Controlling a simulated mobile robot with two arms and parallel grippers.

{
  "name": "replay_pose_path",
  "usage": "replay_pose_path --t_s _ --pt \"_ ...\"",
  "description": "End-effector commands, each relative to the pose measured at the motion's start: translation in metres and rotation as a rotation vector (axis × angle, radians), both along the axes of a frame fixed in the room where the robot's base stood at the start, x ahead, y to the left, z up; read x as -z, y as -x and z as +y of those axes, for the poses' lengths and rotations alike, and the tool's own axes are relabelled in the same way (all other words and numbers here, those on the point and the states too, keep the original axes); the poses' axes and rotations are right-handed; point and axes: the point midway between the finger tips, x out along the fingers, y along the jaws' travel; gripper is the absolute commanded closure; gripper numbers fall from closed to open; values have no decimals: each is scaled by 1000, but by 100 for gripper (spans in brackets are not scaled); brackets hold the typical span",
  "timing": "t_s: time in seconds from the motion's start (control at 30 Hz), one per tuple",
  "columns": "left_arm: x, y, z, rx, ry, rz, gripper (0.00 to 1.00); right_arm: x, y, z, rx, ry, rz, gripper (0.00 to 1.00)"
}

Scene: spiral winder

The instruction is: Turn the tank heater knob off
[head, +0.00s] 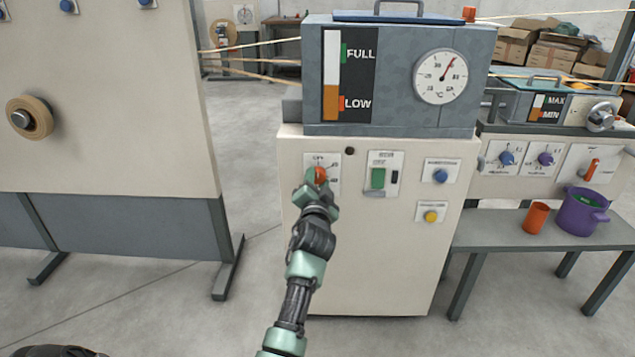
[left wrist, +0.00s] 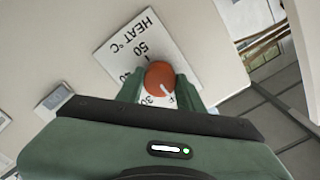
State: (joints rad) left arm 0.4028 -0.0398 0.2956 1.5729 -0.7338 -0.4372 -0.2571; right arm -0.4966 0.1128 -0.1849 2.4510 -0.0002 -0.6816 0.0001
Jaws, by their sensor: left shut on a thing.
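The tank heater knob (head: 321,175) is a round orange-red knob on a white plate on the front of the beige cabinet below the tank. In the left wrist view the knob (left wrist: 159,76) sits on a plate (left wrist: 125,45) reading "HEAT °C" with 50 and 30 marked, and its pale pointer line lies near the 30 side. My left gripper (head: 316,182) is at the knob, its two green fingers (left wrist: 160,92) on either side of it, shut on it. The gripper hides part of the plate in the head view. My right gripper is not in view.
The grey tank (head: 395,115) with level gauge and dial thermometer (head: 441,77) stands above the cabinet (head: 370,260). A green switch (head: 378,178), blue button (head: 440,176) and yellow button (head: 431,217) are right of the knob. A bench at right holds an orange cup (head: 536,218) and purple pot (head: 582,212).

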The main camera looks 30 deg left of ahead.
Motion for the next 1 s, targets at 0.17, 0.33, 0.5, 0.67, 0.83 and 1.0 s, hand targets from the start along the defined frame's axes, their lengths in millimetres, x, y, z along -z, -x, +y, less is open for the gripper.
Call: replay_pose_path --t_s 0.17,0.33,0.5,0.67,0.83,1.0 --pt "3 0 -1 1 19 -4 100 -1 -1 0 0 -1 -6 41" --pt "3 0 -1 1 20 -4 100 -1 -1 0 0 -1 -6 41" --pt "3 0 -1 1 20 -4 60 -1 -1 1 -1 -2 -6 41" --pt "2 0 -1 0 18 -6 41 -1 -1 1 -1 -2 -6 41" --pt "1 0 0 0 15 -6 41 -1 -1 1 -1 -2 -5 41" --pt "0 6 -5 1 15 -7 41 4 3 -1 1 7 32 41"
